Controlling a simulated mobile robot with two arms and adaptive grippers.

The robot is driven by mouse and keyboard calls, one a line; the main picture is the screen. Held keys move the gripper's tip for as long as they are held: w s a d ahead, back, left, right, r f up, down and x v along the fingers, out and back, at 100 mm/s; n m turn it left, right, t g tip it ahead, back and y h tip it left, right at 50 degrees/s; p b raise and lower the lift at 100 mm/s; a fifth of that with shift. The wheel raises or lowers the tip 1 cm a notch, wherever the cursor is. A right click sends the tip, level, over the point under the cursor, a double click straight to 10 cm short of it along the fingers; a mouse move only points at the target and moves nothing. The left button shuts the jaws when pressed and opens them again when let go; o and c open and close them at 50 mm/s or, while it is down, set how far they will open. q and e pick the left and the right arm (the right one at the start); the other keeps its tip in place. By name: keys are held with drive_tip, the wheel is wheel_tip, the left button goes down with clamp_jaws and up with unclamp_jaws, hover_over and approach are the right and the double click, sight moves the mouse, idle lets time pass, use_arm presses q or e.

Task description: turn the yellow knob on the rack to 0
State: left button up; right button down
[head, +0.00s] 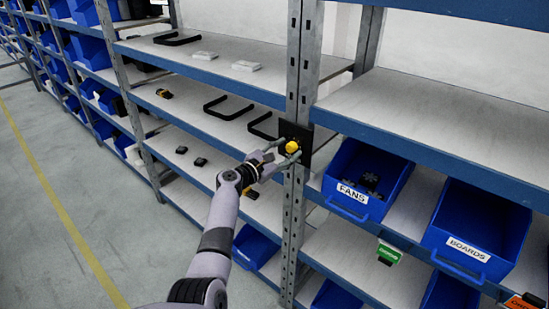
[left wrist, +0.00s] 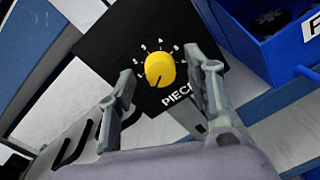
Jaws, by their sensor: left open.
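The yellow knob (head: 292,147) sits on a black plate on the grey rack post. In the left wrist view the knob (left wrist: 160,69) is round, with a dark mark near its lower edge, and white numbers arc over the black plate (left wrist: 112,45) around it. The lettering below begins "PIEC"; a finger hides the rest. Which number the knob points to is not clear. My left gripper (head: 279,150) is open in front of the plate. Its fingers (left wrist: 167,75) stand on either side of the knob, apart from it in the picture.
A blue FANS bin (head: 352,200) and a blue BOARDS bin (head: 468,256) stand on the shelf right of the post. Black handles (head: 228,108) lie on a shelf to the left. The aisle floor (head: 90,190) at left is clear.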

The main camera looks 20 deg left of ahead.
use_arm(q)
drive_tip(key=v, duration=1.1)
drive_tip(key=shift+s, duration=0.3)
drive_tip(key=shift+a+f, duration=0.15)
drive_tip(key=s+d+f+m+g+y+b, duration=0.1)
drive_tip(key=s+f+m+g, duration=0.1)
drive_tip(key=f, duration=1)
drive_tip(key=s+d+f+m+g+y+b, duration=0.1)
drive_tip(key=s+f+m+g+b, duration=0.1)
drive_tip(key=f, duration=0.9)
drive_tip(key=s+d+f+m+g+y+b, duration=0.15)
drive_tip(key=s+f+m, duration=0.25)
drive_tip(key=s+f, duration=0.5)
drive_tip(key=s+f+m+g+y+b, duration=0.1)
drive_tip(key=s+f+m+g, duration=0.25)
drive_tip(key=f, duration=0.95)
drive_tip(key=s+f+m+g+b, duration=0.1)
drive_tip(key=s+f+m, duration=0.4)
drive_tip(key=s, duration=0.9)
drive_tip(key=s+f+m+g+y+b, duration=0.1)
drive_tip(key=s+f+m+g+b, duration=0.1)
drive_tip(key=s+f+m, duration=0.4)
drive_tip(key=s+f+m+g+y+b, duration=0.1)
drive_tip(key=s+f+m+g, duration=0.2)
drive_tip(key=s+f, duration=1)
drive_tip(key=s+m, duration=0.3)
drive_tip(key=s, duration=0.6)
drive_tip(key=shift+s+d+f+b, duration=0.2)
drive_tip(key=shift+s+d+b, duration=0.05)
drive_tip(key=shift+s+b, duration=0.1)
